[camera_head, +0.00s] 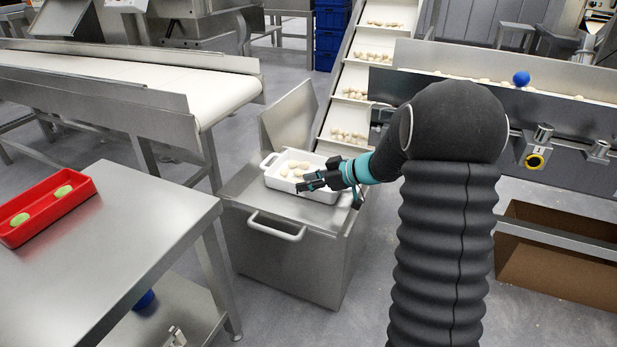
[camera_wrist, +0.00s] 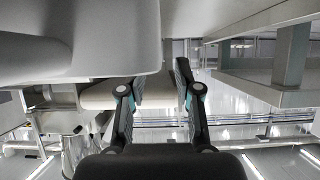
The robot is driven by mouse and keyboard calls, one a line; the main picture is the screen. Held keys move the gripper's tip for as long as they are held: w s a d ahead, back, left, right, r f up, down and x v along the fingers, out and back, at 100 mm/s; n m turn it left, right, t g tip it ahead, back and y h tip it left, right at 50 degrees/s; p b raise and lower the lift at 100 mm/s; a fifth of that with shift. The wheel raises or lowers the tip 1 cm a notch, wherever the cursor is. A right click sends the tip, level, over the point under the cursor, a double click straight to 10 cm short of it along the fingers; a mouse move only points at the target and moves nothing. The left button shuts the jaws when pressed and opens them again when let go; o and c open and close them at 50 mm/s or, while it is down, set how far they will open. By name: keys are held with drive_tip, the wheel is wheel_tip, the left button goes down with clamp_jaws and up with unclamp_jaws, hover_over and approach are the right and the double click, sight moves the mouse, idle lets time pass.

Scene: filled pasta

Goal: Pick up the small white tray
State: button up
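The small white tray (camera_head: 271,178) sits on the metal bin's top in the head view, with several pale pasta pieces in it. My gripper (camera_head: 306,184) is at the tray's right front side, close to its rim. Whether it touches the tray cannot be told. In the wrist view my gripper (camera_wrist: 156,84) has its two fingers apart, with nothing clearly clamped between them. A pale rounded surface, possibly the tray, fills the upper left there. My arm hides the tray's right end in part.
The metal bin (camera_head: 285,265) has a front handle and a raised lid (camera_head: 290,118). A steel table (camera_head: 120,245) with a red tray (camera_head: 48,222) holding two green pieces stands at left. An inclined pasta conveyor (camera_head: 352,108) rises behind. A brown box (camera_head: 550,272) lies at right.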

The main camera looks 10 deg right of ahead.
drive_tip(key=x, duration=0.2)
drive_tip(key=shift+w+a+f, duration=0.15)
drive_tip(key=shift+w+a, duration=0.05)
drive_tip(key=shift+a, duration=0.15)
clamp_jaws()
